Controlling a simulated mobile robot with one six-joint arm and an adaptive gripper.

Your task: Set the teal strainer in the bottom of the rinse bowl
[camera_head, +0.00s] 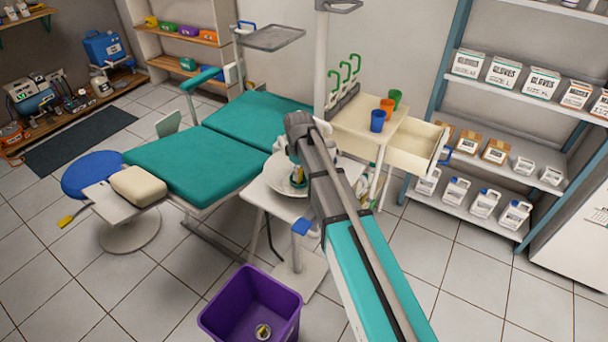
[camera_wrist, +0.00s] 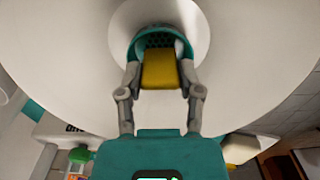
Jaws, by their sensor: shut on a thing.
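The teal strainer (camera_wrist: 158,42) shows in the wrist view as a teal ring with dark mesh, with a yellow grip piece (camera_wrist: 160,72) in front of it. My gripper (camera_wrist: 160,78) is shut on the strainer by this yellow piece. The white rinse bowl (camera_wrist: 90,75) surrounds the strainer in the wrist view, with the strainer over its middle. I cannot tell whether the strainer touches the bottom. In the head view the rinse bowl (camera_head: 274,183) is partly hidden by my arm, and the strainer is mostly hidden behind my gripper (camera_head: 297,178).
A white stand (camera_head: 262,197) bears the bowl. The teal dental chair (camera_head: 190,160) is to the left and a cream cart (camera_head: 372,128) with cups and an open drawer stands behind. A purple bin (camera_head: 225,318) is on the floor in front. Shelves (camera_head: 500,185) stand at right.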

